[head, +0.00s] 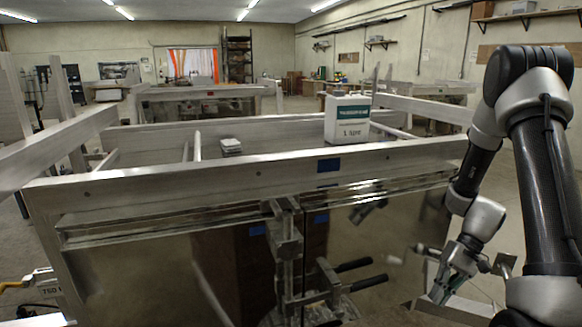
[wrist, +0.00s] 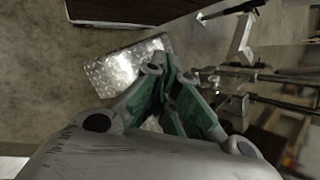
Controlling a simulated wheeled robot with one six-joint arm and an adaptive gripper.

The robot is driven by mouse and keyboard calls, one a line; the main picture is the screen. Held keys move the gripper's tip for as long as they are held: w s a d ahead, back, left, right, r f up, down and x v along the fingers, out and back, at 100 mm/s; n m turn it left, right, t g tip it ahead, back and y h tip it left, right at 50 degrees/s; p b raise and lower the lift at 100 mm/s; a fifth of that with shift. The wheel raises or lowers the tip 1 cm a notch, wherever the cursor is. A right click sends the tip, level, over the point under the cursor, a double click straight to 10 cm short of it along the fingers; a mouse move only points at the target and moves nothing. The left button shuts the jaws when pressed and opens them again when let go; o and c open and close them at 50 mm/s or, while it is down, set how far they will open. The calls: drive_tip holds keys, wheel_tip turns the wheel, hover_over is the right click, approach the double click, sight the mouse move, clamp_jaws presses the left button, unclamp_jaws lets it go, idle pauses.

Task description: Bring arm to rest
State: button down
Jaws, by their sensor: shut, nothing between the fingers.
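My arm stands on the right of the head view, bent at a high elbow, with its forearm hanging down. My gripper (head: 440,288) is low beside the right end of the aluminium trailer (head: 250,167), pointing downward. In the wrist view my gripper (wrist: 172,68) has its green-lined fingers drawn together at the tips, with nothing held between them. Whether any part of it touches the trailer cannot be told.
A white container (head: 347,119) with a green label stands on the trailer, with a small stacked item (head: 231,146) to its left. Clamps with black handles (head: 353,285) stick out at the trailer's front. A bright metal tread plate (wrist: 128,65) lies beyond my fingertips.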

drive_tip(key=s+r+n+t+h, duration=0.1)
drive_tip(key=s+r, duration=0.3)
drive_tip(key=r, duration=0.6)
drive_tip(key=s+a+r+n+t+h, duration=0.1)
drive_tip(key=s+r+t+h, duration=0.2)
drive_tip(key=r, duration=0.7)
drive_tip(key=s+r+t+h, duration=0.2)
drive_tip(key=s+r+t, duration=0.2)
drive_tip(key=s+r, duration=0.3)
wheel_tip(320, 180, up, 4)
drive_tip(key=shift+a+f+n+h, duration=0.2)
drive_tip(key=shift+a+n+h, duration=0.1)
drive_tip(key=shift+a+n, duration=0.1)
